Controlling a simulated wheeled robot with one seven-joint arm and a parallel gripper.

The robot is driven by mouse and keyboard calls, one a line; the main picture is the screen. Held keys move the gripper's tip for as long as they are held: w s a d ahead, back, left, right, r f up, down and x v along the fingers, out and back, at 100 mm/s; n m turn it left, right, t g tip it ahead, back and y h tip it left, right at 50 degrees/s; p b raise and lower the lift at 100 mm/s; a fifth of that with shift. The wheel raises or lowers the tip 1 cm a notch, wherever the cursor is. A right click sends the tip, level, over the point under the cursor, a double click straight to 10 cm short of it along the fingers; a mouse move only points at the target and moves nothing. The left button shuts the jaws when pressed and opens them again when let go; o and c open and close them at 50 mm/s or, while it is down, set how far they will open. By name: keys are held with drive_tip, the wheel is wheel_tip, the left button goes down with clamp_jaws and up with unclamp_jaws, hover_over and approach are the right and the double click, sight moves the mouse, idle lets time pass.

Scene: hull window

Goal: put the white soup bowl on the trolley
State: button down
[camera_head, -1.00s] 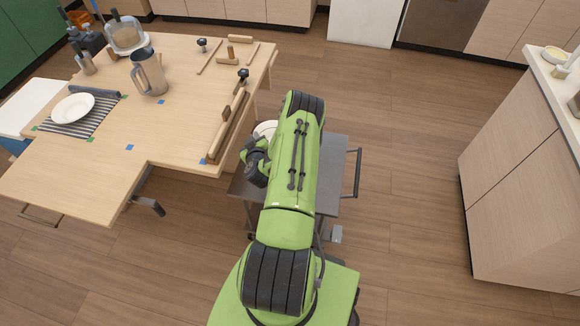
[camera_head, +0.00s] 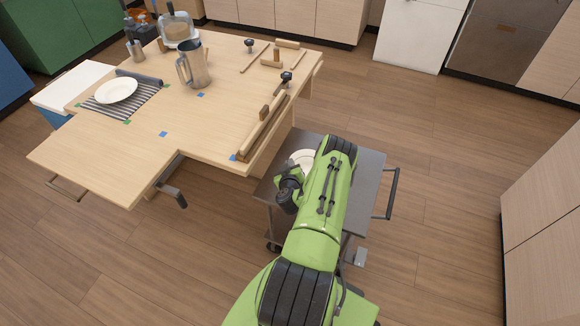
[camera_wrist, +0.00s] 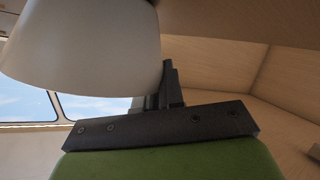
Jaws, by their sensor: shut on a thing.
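The white soup bowl (camera_head: 303,159) shows as a pale rim beside the end of my arm, over the left back part of the trolley. My arm hides part of it. In the wrist view the bowl (camera_wrist: 80,45) fills the upper left, close to the camera. My gripper (camera_wrist: 170,88) is shut on it, with its dark fingers at the bowl's right side. The fingers are hidden in the head view. The trolley (camera_head: 368,172) has a flat dark grey top, mostly covered by my arm. I cannot tell whether the bowl touches it.
A jug (camera_head: 195,66) and a plate (camera_head: 116,90) are farther back. The trolley's handle (camera_head: 393,193) sticks out right. Open floor lies to the right.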

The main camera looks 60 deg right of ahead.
drive_tip(key=c, duration=1.3)
unclamp_jaws()
drive_tip(key=shift+f, duration=0.1)
drive_tip(key=shift+o, duration=0.2)
drive_tip(key=shift+a, duration=0.2)
drive_tip(key=p+v, duration=0.6)
drive_tip(key=v, duration=0.5)
drive_tip(key=shift+s+a+r, duration=0.15)
drive_tip(key=shift+a+r, duration=0.1)
drive_tip(key=shift+r, duration=0.1)
